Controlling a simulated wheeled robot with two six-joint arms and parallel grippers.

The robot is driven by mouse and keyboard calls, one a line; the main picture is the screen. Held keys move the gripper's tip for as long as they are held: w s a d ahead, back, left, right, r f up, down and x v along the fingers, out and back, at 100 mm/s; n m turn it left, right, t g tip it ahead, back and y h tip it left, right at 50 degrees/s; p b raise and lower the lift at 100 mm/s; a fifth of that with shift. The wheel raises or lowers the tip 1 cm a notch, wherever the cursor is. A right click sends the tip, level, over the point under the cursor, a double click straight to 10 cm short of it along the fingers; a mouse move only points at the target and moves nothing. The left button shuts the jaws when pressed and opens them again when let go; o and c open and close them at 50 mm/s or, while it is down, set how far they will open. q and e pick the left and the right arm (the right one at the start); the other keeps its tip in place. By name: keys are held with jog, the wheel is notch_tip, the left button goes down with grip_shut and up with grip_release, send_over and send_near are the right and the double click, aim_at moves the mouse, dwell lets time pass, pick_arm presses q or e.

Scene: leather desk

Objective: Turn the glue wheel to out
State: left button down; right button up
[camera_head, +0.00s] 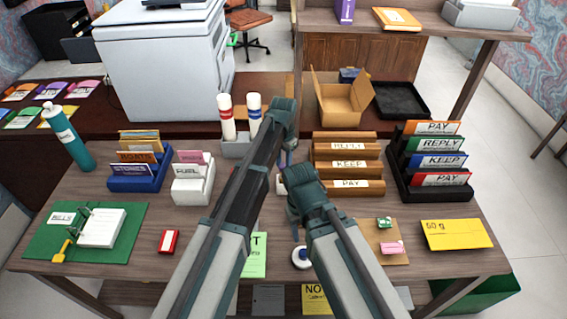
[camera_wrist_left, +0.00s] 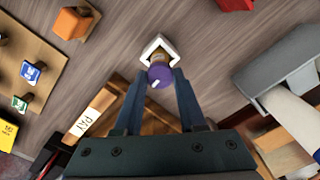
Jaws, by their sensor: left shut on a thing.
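The purple glue wheel (camera_wrist_left: 161,72) is round with a small white mark at its lower left edge in the left wrist view. An orange-brown body shows just behind it, inside a white squarish holder (camera_wrist_left: 154,43). My left gripper (camera_wrist_left: 161,78) is shut on the glue wheel, with one finger on each side of it. In the head view my left arm reaches over the middle of the desk. The wheel is hidden there behind my arms. My right arm bends in front of it, and its fingers are not visible.
A grey holder (camera_head: 237,144) with red and blue tubes stands behind left. A board with small stamps (camera_head: 383,240) and a red box (camera_head: 169,241) lie in front.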

aim_at(284, 166)
pick_arm(q)
jog(key=shift+n, duration=6.1)
jog(key=shift+c, duration=2.2)
grip_release()
jog(key=shift+r, duration=0.15)
pick_arm(e)
jog(key=shift+r, duration=0.15)
pick_arm(q)
notch_tip(284, 166, up, 14)
jog(key=p, duration=1.3)
jog(key=shift+f+p, duration=0.25)
jog(key=shift+p, duration=0.15)
pick_arm(e)
notch_tip(284, 166, up, 14)
jog(key=shift+f, duration=0.2)
